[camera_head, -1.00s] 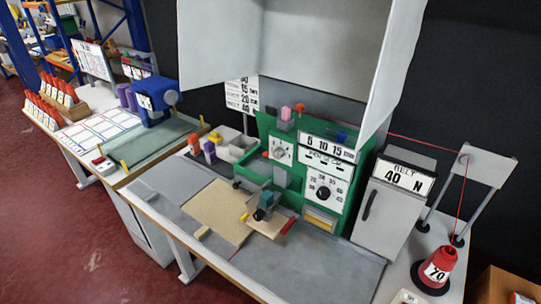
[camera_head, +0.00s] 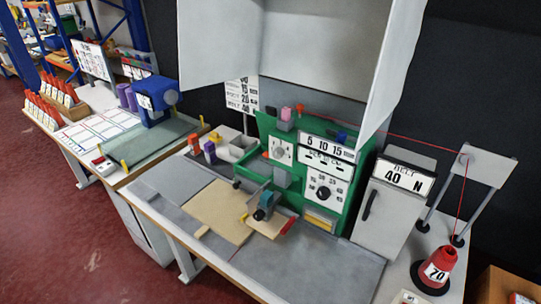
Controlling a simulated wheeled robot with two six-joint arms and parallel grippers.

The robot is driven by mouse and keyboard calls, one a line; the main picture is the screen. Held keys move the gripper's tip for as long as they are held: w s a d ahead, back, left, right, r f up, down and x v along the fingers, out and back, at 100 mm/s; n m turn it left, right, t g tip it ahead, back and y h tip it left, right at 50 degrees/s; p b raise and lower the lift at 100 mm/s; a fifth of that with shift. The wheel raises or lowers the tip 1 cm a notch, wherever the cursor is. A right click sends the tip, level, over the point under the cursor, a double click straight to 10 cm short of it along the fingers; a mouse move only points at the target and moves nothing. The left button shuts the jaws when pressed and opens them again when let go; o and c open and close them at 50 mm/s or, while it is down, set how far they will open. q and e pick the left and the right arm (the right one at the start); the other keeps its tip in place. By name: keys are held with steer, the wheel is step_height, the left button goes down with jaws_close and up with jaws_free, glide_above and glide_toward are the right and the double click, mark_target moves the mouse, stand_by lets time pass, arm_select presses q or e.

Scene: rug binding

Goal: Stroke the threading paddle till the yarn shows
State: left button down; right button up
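A green machine (camera_head: 306,170) with dials and number plates stands on the grey workbench. In front of it a small teal and dark block (camera_head: 265,206) sits on a tan board (camera_head: 218,211). A small red-tipped piece (camera_head: 288,225) sticks out at the board's right edge; I cannot tell whether it is the threading paddle. A red thread (camera_head: 411,142) runs from behind the machine to a grey stand (camera_head: 483,165) at the right. Neither of my grippers is in view.
A grey cabinet marked BELT 40 N (camera_head: 392,208) stands right of the machine. A large pale hood (camera_head: 310,45) hangs above it. Small bins (camera_head: 232,148) stand at the left. The bench front (camera_head: 310,268) is clear. Another bench with a blue machine (camera_head: 152,100) is further left.

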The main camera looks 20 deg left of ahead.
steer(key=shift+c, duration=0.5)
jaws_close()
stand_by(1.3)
